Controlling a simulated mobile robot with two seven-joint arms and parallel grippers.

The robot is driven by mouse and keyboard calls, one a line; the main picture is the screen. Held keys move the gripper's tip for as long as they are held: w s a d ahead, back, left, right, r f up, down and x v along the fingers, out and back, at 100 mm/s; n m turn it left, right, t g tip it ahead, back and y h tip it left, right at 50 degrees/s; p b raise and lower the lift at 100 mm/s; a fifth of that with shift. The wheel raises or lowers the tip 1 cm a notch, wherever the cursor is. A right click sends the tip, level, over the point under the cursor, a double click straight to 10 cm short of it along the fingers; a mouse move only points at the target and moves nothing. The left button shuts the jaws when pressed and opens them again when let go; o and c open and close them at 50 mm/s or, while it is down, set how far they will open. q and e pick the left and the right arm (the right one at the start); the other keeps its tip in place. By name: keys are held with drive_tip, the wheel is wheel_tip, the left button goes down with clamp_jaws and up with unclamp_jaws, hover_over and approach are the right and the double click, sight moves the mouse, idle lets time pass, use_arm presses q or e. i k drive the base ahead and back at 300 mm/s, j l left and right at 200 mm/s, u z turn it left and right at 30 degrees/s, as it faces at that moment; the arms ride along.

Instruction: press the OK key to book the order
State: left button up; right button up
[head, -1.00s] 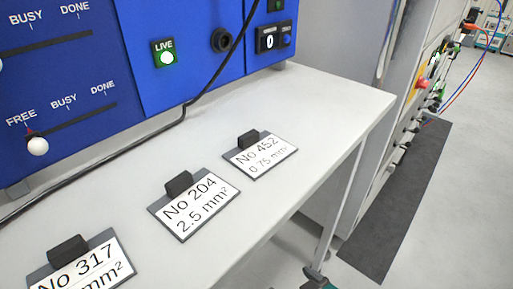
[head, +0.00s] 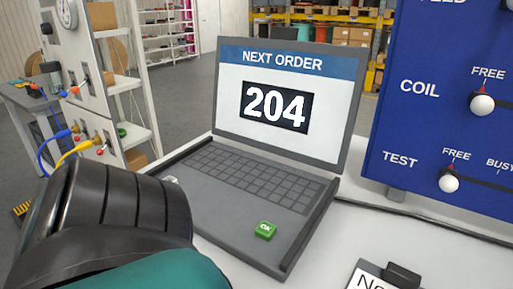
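The green OK key (head: 265,230) sits at the front right of the open laptop's (head: 235,232) grey deck. The laptop stands on the light bench, and its screen (head: 287,103) reads "NEXT ORDER 204". A dark, ribbed part of my arm with a teal section fills the lower left and covers the laptop's front left corner. No gripper fingers show, and nothing is seen touching the OK key.
A blue panel (head: 440,110) with white knobs at COIL and TEST stands right of the laptop. A black cable (head: 425,221) runs along its foot. A card with a black grip (head: 404,273) lies at the lower right. A white rack (head: 112,85) stands at the left.

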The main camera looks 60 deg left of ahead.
sight(265, 230)
drive_tip(key=k+j+u, duration=0.1)
drive_tip(key=u, duration=1.85)
